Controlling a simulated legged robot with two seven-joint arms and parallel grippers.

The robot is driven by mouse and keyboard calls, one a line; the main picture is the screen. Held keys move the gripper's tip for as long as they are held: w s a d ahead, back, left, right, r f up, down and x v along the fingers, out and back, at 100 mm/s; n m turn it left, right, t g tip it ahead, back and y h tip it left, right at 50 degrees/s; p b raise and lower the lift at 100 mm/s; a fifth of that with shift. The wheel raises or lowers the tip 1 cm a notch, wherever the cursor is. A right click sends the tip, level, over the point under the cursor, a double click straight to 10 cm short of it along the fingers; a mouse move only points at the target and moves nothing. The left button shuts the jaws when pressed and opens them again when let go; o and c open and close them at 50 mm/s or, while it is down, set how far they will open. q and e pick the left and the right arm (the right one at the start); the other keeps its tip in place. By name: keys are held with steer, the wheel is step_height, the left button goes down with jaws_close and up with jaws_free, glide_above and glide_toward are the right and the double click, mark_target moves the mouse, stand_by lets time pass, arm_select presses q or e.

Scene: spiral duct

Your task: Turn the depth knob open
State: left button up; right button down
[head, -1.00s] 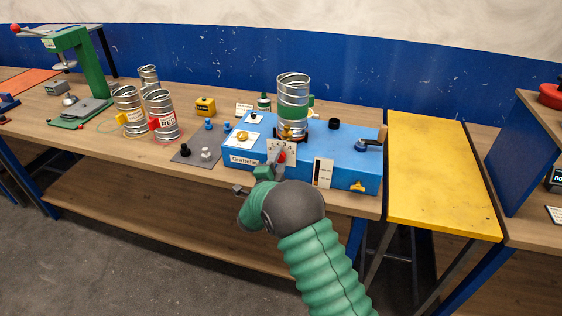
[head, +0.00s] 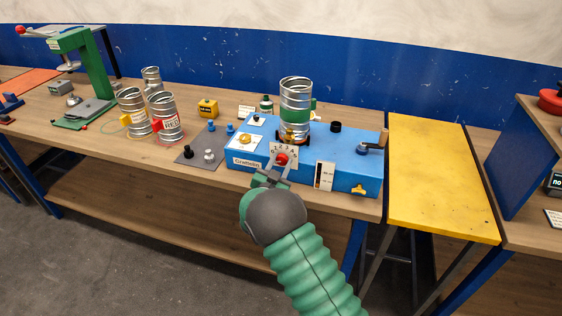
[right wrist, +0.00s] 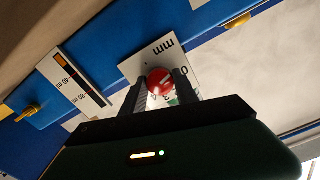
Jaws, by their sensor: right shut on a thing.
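The depth knob is the red knob (head: 282,159) on a white scale plate (head: 291,149) at the front of the blue machine (head: 345,160). In the right wrist view the red knob (right wrist: 160,81) has a white mark and sits between my two dark fingers, over the white plate (right wrist: 158,58) marked "mm". My right gripper (head: 277,170) is shut on the knob, and its fingers (right wrist: 160,88) touch it from both sides. The arm hides part of the machine's lower front. My left gripper is not in view.
Spiral metal ducts (head: 165,118) stand to the left, beside a grey mat (head: 196,150) with small knobs. Another duct (head: 296,104) stands on the machine. A yellow table (head: 440,180) is at the right, and a green press (head: 90,75) at the far left.

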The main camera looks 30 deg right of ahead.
steer(key=n, duration=0.2)
steer(key=n+p, duration=0.1)
steer(key=shift+a+f+n, duration=0.2)
steer(key=shift+f+n, duration=0.15)
steer(key=shift+n, duration=0.05)
steer(key=n+p, duration=0.2)
steer(key=n, duration=0.2)
steer(key=shift+n, duration=0.3)
steer(key=n+p, duration=0.1)
steer(key=n, duration=0.2)
steer(key=shift+s, duration=0.1)
steer(key=shift+d+n+p, duration=0.1)
steer(key=shift+n+p, duration=0.4)
steer(key=shift+n, duration=1.4)
steer(key=c, duration=1.2)
jaws_free()
steer(key=shift+o, duration=1.3)
steer(key=shift+r, duration=0.1)
